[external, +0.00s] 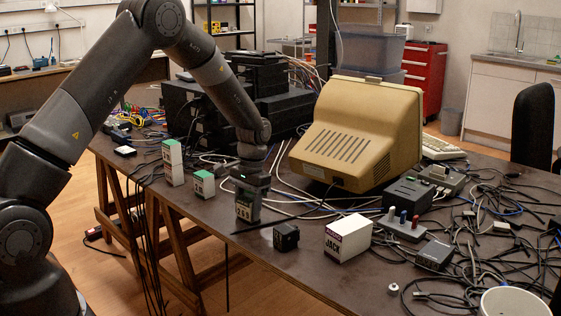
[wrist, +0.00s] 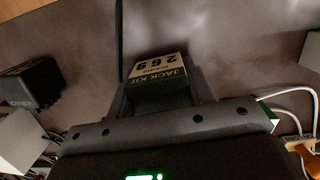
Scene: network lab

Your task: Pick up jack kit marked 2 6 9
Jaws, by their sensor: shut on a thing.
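The jack kit marked 2 6 9 (external: 244,211) is a small dark box with a pale label. It stands near the front edge of the dark table (external: 300,262). My gripper (external: 249,188) points down over it and is shut on it.
A black cube (external: 286,237) and a white box marked JACK (external: 347,238) stand to the right. Two green-and-white boxes (external: 173,162) (external: 204,184) stand to the left. A beige monitor (external: 357,135) is behind. Loose cables (external: 480,235) cover the table's right side.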

